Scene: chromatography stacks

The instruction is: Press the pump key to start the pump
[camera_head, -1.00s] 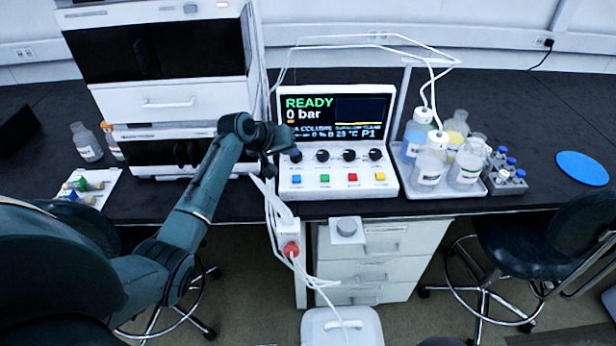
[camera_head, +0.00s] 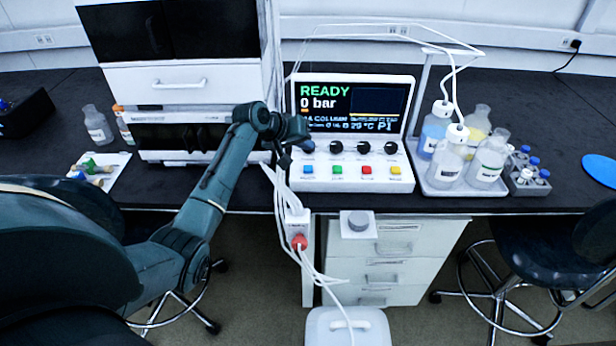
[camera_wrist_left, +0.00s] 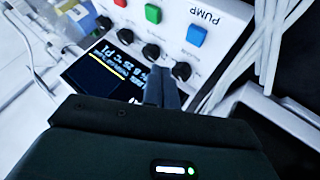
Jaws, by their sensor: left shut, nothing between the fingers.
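The pump console (camera_head: 345,178) stands on the bench, its screen (camera_head: 350,105) reading READY and 0 bar. Its blue key (camera_head: 308,169) is the leftmost of a row of coloured keys. In the left wrist view the blue key (camera_wrist_left: 196,35) sits beside the printed word PUMP. My left gripper (camera_head: 286,160) is at the console's left end, above and left of the blue key. In the left wrist view its fingers (camera_wrist_left: 163,88) are shut and empty, near the dark knobs and apart from the blue key. My right gripper is not in view.
Other keys, green (camera_head: 337,169), red (camera_head: 367,170) and yellow (camera_head: 396,170), share the row, with dark knobs (camera_head: 363,147) behind them. White cables (camera_head: 283,190) hang at the console's left. A bottle tray (camera_head: 440,189) stands to its right.

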